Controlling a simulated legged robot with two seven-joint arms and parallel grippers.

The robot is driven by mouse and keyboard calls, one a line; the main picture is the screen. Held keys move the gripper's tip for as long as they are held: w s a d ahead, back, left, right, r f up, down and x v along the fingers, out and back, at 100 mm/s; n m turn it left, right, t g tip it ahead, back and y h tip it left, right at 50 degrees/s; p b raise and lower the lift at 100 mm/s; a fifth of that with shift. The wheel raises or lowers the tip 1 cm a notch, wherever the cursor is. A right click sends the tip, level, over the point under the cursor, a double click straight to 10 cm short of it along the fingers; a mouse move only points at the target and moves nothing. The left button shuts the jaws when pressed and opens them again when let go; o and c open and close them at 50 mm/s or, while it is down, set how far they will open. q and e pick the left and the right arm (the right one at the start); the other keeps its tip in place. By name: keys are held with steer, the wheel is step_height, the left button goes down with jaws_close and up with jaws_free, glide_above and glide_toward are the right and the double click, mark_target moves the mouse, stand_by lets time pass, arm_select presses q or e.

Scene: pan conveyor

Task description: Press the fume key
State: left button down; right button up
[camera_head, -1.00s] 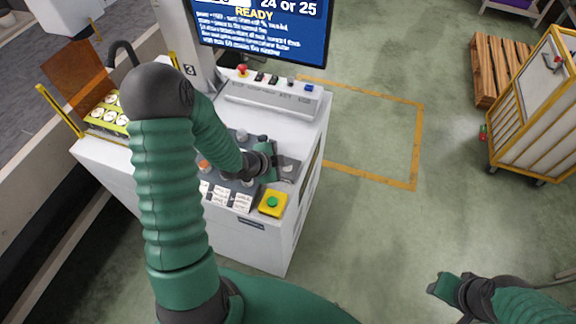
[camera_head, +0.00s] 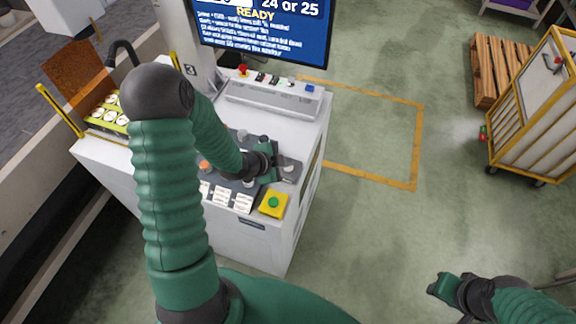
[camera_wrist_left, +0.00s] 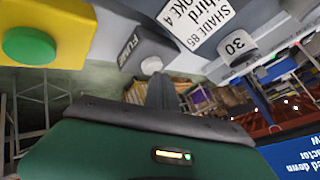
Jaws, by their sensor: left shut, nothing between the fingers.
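The fume key is a pale round button (camera_wrist_left: 151,65) on a dark block labelled FUME (camera_wrist_left: 145,48), in the left wrist view. In the head view a pale button (camera_head: 288,168) shows at the right end of the dark key panel, by my left gripper (camera_head: 287,179). My left gripper is shut and empty. In the left wrist view its fingers (camera_wrist_left: 160,88) appear close below the pale button; I cannot tell whether they touch it. My right gripper (camera_head: 436,285) is far off at the lower right, over the floor; its jaws are too small to read.
A yellow box with a green button (camera_head: 273,203) sits near the panel's front right corner. White label cards (camera_head: 221,197) lie beside it. A screen reading READY (camera_head: 262,30) stands behind the white console (camera_head: 310,125). A cart (camera_head: 540,110) and pallet (camera_head: 497,65) stand right.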

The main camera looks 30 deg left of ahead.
mark_target(286, 169)
stand_by(0.4)
arm_select(q)
steer(key=shift+f+b, duration=0.35)
steer(key=shift+f, duration=0.1)
steer(key=shift+r, duration=0.1)
steer(key=shift+r+p, duration=0.35)
steer(key=shift+p, duration=0.15)
step_height(286, 169, up, 6)
steer(key=p, duration=0.5)
steer(key=shift+r+p, duration=0.15)
steer(key=shift+p, duration=0.25)
